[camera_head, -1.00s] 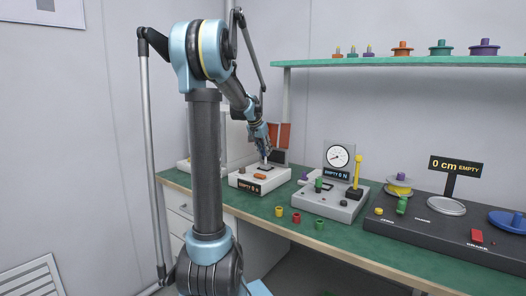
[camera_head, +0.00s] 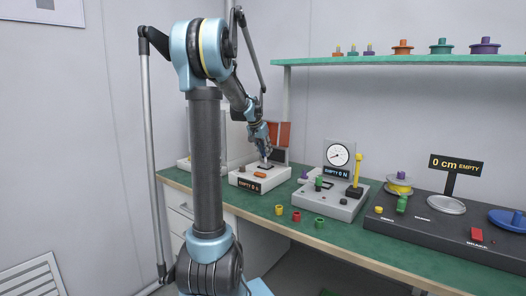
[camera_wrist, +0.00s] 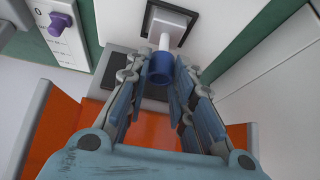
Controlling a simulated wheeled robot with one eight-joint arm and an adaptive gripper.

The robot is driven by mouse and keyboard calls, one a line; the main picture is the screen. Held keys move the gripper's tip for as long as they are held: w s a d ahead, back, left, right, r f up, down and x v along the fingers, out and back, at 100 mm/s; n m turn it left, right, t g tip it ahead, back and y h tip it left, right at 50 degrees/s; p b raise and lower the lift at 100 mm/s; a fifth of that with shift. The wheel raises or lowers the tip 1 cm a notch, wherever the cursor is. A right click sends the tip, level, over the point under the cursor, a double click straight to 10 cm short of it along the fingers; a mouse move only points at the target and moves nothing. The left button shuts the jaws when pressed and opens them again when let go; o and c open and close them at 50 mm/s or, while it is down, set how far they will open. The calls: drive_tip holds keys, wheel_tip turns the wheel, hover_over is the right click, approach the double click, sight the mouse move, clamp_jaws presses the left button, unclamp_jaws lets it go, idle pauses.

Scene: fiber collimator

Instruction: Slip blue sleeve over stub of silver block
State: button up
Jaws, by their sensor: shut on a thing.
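In the wrist view, my gripper (camera_wrist: 160,88) is shut on the blue sleeve (camera_wrist: 160,70), a short hollow tube held near the fingertips. The silver block (camera_wrist: 173,20) lies just beyond it, pale and squarish. Its narrow stub (camera_wrist: 165,42) points toward the sleeve, and its end meets the sleeve's far rim in the picture. I cannot tell whether the stub is inside the sleeve or only in front of it. In the head view, my gripper (camera_head: 266,156) is low over the white fixture (camera_head: 278,178) at the back left of the bench; sleeve and stub are too small to make out there.
An orange panel (camera_head: 285,134) stands behind the fixture. To the right are a gauge stand (camera_head: 338,158) and a dark console (camera_head: 450,238). Small yellow, red and green collars (camera_head: 296,216) lie on the green bench front. A shelf (camera_head: 400,61) runs above.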

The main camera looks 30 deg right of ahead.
drive_tip(key=shift+f, duration=0.45)
idle(0.7)
drive_tip(key=o, duration=1.3)
drive_tip(key=shift+o, duration=0.2)
drive_tip(key=shift+r, duration=0.15)
drive_tip(key=shift+r, duration=3.35)
